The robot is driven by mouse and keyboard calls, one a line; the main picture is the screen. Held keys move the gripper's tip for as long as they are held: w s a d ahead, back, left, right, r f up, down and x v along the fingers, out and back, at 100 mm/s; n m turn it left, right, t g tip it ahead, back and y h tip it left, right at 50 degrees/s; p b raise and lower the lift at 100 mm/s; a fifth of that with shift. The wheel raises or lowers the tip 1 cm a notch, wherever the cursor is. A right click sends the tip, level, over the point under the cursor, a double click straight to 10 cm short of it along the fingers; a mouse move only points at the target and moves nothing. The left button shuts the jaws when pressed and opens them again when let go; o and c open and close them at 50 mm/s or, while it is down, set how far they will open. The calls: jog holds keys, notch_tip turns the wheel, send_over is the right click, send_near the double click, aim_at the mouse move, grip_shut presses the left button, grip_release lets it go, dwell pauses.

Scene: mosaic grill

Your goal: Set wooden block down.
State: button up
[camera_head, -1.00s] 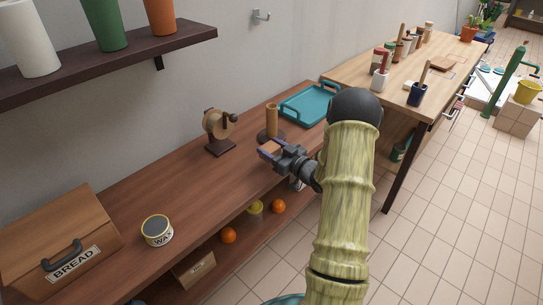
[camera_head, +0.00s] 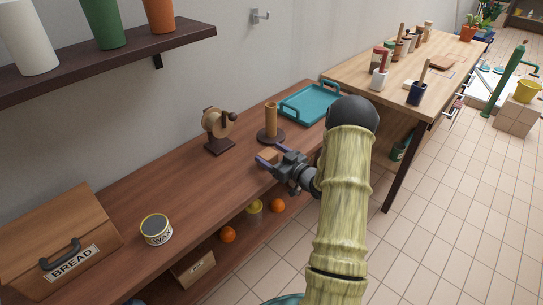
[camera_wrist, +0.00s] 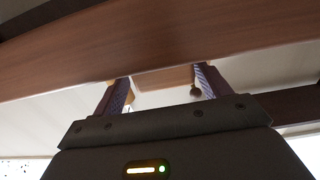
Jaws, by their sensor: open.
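The wooden block (camera_head: 269,155) is a small tan-brown piece at the front part of the brown counter (camera_head: 185,190). It lies between the fingers of my gripper (camera_head: 268,159), which points toward the wall from the counter's front edge. The fingers are open around the block. In the wrist view the block (camera_wrist: 165,77) shows as a tan patch between the two purple-patterned fingers of my gripper (camera_wrist: 162,82). Its underside contact with the counter is hidden, so I cannot tell for sure that it rests there.
A wooden holder with an upright post (camera_head: 271,125) stands just behind the block. A wax tin (camera_head: 156,229) and bread box (camera_head: 62,245) stand farther left. The counter between is clear.

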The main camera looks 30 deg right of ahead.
jog(key=shift+a, duration=0.1)
jog(key=v, duration=1.7)
jog(key=shift+s+r, duration=0.15)
jog(key=shift+r, duration=0.15)
jog(key=w+a+r+m+g+h, duration=0.1)
jog(key=w+a+r+g+h, duration=0.1)
jog(key=w+a+g+h, duration=0.5)
jog(key=s+a+r+m+g, duration=0.1)
jog(key=s+a+g, duration=0.3)
jog(key=s+a, duration=0.3)
jog(key=shift+s+a+r+m, duration=0.3)
jog(key=shift+a+m, duration=0.1)
jog(key=shift+a, duration=0.8)
jog(key=s+a+g, duration=0.1)
jog(key=s+a, duration=0.1)
jog(key=s, duration=0.1)
jog(key=s+a+g, duration=0.1)
jog(key=s+a, duration=0.2)
jog(key=s+a+r+m+g+y, duration=0.1)
jog(key=s+a, duration=0.1)
jog(key=s, duration=0.1)
jog(key=shift+a, duration=0.3)
jog(key=shift+c, duration=0.3)
